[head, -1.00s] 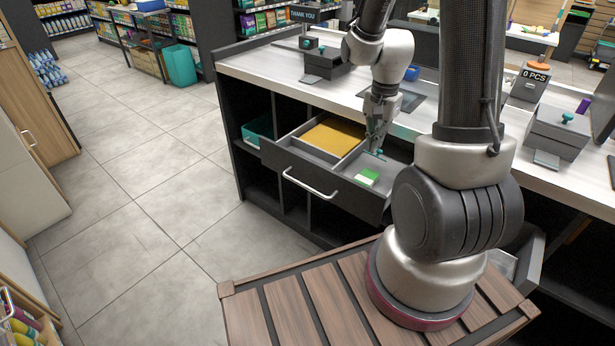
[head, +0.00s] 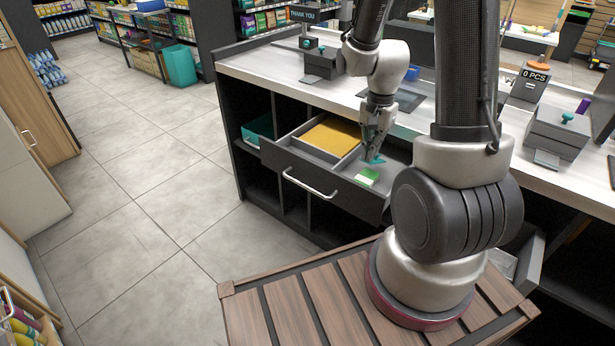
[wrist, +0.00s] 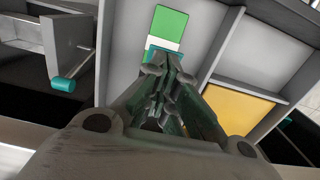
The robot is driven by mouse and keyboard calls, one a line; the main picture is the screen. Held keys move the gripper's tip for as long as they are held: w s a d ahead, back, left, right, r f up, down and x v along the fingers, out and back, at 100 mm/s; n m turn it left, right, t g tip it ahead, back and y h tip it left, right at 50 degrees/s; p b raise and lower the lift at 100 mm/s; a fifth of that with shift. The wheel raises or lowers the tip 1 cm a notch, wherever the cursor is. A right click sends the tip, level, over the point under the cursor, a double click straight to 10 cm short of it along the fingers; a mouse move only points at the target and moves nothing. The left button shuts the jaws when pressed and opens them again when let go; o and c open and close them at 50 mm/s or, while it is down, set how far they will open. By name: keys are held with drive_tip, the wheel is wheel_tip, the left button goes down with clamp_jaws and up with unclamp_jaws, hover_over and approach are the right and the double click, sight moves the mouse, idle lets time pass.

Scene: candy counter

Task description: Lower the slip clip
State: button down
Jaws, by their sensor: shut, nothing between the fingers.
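The slip clip (head: 375,160) is a small teal piece in the right part of the open drawer, at the end of a green and white slip (head: 367,177). In the wrist view the clip shows as a teal edge (wrist: 153,49) across the white end of the slip (wrist: 169,22), partly hidden by my fingers. My gripper (head: 371,154) is shut and empty. Its fingertips (wrist: 165,66) are right at the clip, over its near edge. I cannot tell whether they touch it.
The open drawer (head: 310,180) has a grey divider and a yellow-floored compartment (head: 332,136) to the left. The white counter top (head: 270,72) lies behind it. In the wrist view a teal-tipped rod (wrist: 65,84) sticks out from a grey panel at left.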

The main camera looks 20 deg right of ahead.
sight(363, 181)
drive_tip(key=shift+s+a+f, duration=0.15)
drive_tip(key=shift+a+f, duration=0.1)
drive_tip(key=shift+f, duration=0.25)
drive_tip(key=shift+s+a+f, duration=0.15)
drive_tip(key=shift+a+f, duration=0.05)
drive_tip(key=shift+f, duration=0.3)
drive_tip(key=shift+f, duration=0.15)
drive_tip(key=shift+s+a+f, duration=0.1)
drive_tip(key=shift+a+f, duration=0.05)
drive_tip(key=shift+f, duration=0.35)
drive_tip(key=shift+s+a+f, duration=0.1)
drive_tip(key=shift+a+f, duration=0.05)
drive_tip(key=shift+f, duration=0.45)
drive_tip(key=shift+a+f, duration=0.1)
drive_tip(key=shift+f, duration=0.9)
drive_tip(key=shift+r, duration=3.55)
